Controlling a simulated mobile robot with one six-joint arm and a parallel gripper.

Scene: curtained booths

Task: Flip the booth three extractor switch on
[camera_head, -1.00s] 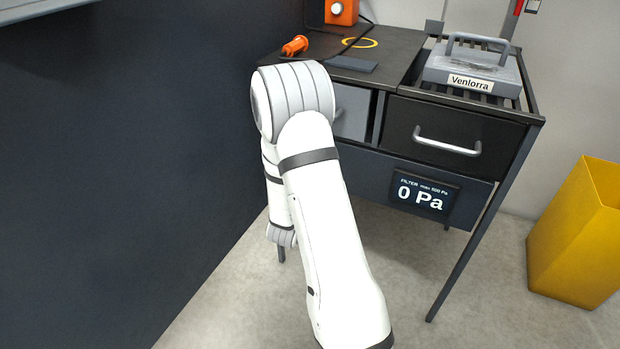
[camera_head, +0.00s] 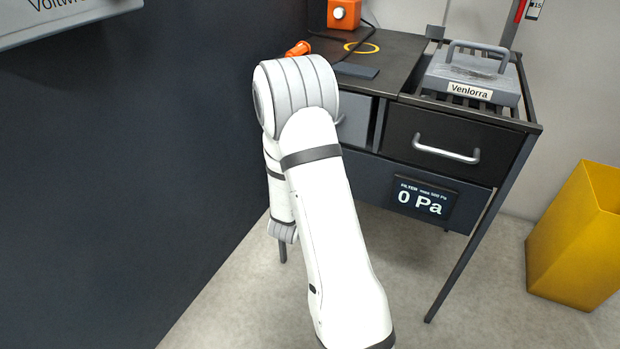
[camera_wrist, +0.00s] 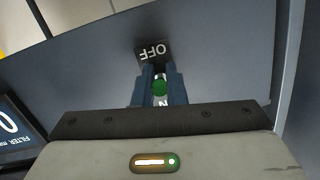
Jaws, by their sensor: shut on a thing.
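In the wrist view, a small switch with a green knob (camera_wrist: 159,88) sits on a dark blue-grey panel (camera_wrist: 225,65). An upside-down OFF label (camera_wrist: 153,50) is above the knob in the picture. A label showing an N is partly hidden below it. My gripper (camera_wrist: 160,86) has its two blue fingers shut on the knob, one on each side. In the head view, my white arm hides the gripper and the switch. The bench display (camera_head: 424,202) reads FILTER, 0 Pa.
The bench top (camera_head: 392,55) holds a grey Venlorra unit (camera_head: 472,72), an orange box (camera_head: 343,14) and an orange tool (camera_head: 298,48). A drawer handle (camera_head: 446,151) juts out. A yellow bin (camera_head: 577,238) stands right, a dark wall (camera_head: 120,180) left. Floor is clear between.

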